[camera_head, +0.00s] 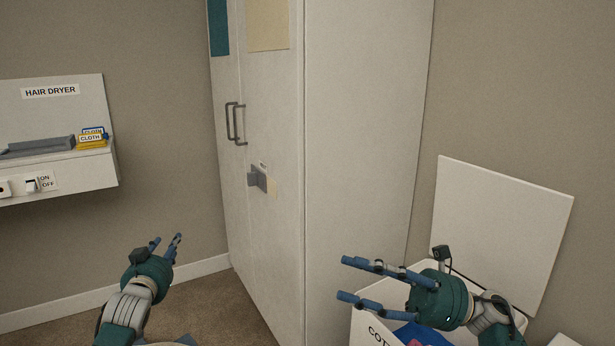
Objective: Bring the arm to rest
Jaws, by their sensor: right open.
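My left gripper (166,243) is at the lower left, its blue fingers pointing up and to the right. Its fingers show a gap and nothing is seen between them, over the carpet in front of the cabinet. My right gripper (343,278) is at the lower right, open and empty, its blue fingers pointing left. It is in front of and above a white box (366,327) whose label is partly hidden by it. Blue and red things show inside the box.
A tall white cabinet (360,120) with two handles and a grey latch (258,178) stands in the middle, its doors shut. A white shelf (75,174) labelled hair dryer is on the left wall. A raised white lid (500,225) stands behind the box. Brown carpet (225,310) is clear before the cabinet.

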